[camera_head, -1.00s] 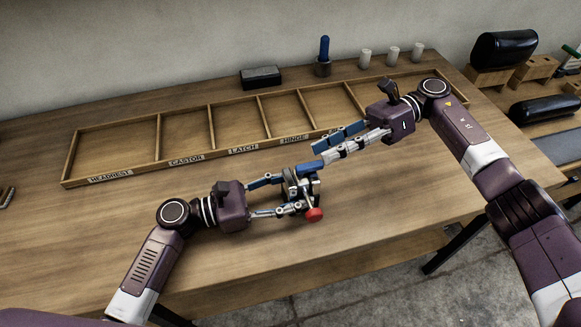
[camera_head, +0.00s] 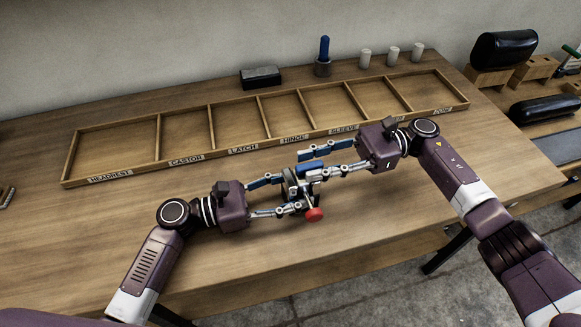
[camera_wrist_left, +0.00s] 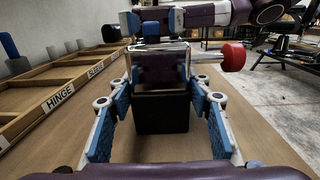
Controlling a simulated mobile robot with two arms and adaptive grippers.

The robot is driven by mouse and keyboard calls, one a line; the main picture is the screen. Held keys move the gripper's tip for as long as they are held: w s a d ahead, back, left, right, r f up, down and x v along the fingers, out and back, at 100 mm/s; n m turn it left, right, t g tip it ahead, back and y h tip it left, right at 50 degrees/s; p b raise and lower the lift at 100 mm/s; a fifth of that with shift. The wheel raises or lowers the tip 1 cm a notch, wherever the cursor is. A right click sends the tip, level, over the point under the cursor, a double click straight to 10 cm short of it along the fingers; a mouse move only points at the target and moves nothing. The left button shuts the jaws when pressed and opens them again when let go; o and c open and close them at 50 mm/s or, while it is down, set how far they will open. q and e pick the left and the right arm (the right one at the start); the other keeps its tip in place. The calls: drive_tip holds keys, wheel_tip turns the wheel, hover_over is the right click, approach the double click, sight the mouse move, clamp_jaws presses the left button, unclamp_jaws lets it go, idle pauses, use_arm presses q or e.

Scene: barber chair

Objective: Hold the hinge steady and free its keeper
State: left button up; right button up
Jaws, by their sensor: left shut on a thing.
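The hinge (camera_head: 291,189) is a small dark and metal piece with a red knob (camera_head: 314,215) at its near side. It is held above the bench. My left gripper (camera_head: 292,195) is shut on it from the left. In the left wrist view its blue-padded fingers flank a black block (camera_wrist_left: 162,112), with the red knob (camera_wrist_left: 233,57) at the right. A blue piece (camera_head: 309,170) sits at the hinge's top; I cannot tell whether it is the keeper. My right gripper (camera_head: 312,165) is open, its fingers apart near this blue piece; whether they touch it is unclear.
A wooden tray (camera_head: 165,163) with labelled compartments lies behind the grippers. Behind it stand a black box (camera_head: 261,77), a blue-handled tool in a cup (camera_head: 323,67) and white cups (camera_head: 392,55). Black cushions (camera_head: 505,48) are at the right.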

sight(296, 168)
drive_tip(key=x, duration=0.5)
drive_tip(key=shift+a, duration=0.15)
clamp_jaws()
